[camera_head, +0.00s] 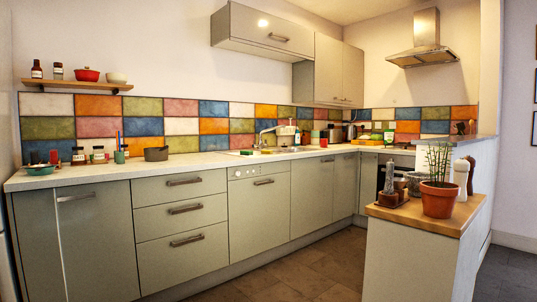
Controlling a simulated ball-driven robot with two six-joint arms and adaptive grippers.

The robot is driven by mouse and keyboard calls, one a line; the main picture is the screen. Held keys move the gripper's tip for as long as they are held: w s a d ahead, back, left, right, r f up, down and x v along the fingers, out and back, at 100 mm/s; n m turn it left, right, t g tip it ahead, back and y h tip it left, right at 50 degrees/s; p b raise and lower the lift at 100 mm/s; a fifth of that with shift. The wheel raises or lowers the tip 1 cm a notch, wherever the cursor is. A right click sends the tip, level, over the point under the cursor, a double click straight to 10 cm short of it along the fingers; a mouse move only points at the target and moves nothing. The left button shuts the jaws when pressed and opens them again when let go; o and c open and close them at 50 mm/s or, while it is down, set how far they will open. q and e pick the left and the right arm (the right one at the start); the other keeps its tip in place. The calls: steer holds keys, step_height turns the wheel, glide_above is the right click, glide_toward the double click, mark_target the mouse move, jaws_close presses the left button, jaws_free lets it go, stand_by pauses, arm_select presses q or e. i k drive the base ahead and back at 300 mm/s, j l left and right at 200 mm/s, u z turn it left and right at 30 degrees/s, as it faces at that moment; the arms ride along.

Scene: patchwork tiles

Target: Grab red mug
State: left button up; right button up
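A small red object (323,142), which may be the red mug, stands on the far part of the counter near the corner, right of the sink. It is too small to make out a handle. Another small reddish item (54,157) stands at the left end of the counter by a teal dish; its shape is unclear. A red lidded pot (87,75) sits on the wall shelf. Neither of my grippers is in view.
A long white counter (215,160) runs along grey cabinets, with jars and a dark pot (156,154) at left. A wood-topped island (425,217) with a potted plant (438,199) stands at front right. The brown tiled floor (310,262) between them is clear.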

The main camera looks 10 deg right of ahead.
mark_target(323, 142)
steer(key=i+l, duration=0.15)
steer(key=i, duration=0.3)
steer(key=i+l+u, duration=0.15)
steer(key=i, duration=0.35)
steer(key=i+j+u, duration=0.1)
steer(key=i+u, duration=0.25)
steer(key=i, duration=0.95)
steer(key=i+z, duration=0.85)
steer(key=i+j+z, duration=0.2)
steer(key=i+z, duration=0.2)
steer(key=i+l+z, duration=0.35)
steer(key=i, duration=0.2)
steer(key=i+z, duration=0.35)
steer(key=i, duration=0.2)
steer(key=i+z, duration=0.35)
steer(key=i, duration=0.25)
steer(key=i+j+z, duration=0.15)
steer(key=i, duration=1.8)
steer(key=i+l+u, duration=0.2)
steer(key=i, duration=0.25)
steer(key=i+u, duration=0.25)
steer(key=i, duration=0.15)
steer(key=i+l+u, duration=0.1)
steer(key=u, duration=0.4)
steer(key=i+l+u, duration=0.2)
steer(key=u, duration=0.3)
steer(key=i+l+u, duration=0.15)
steer(key=u, duration=0.35)
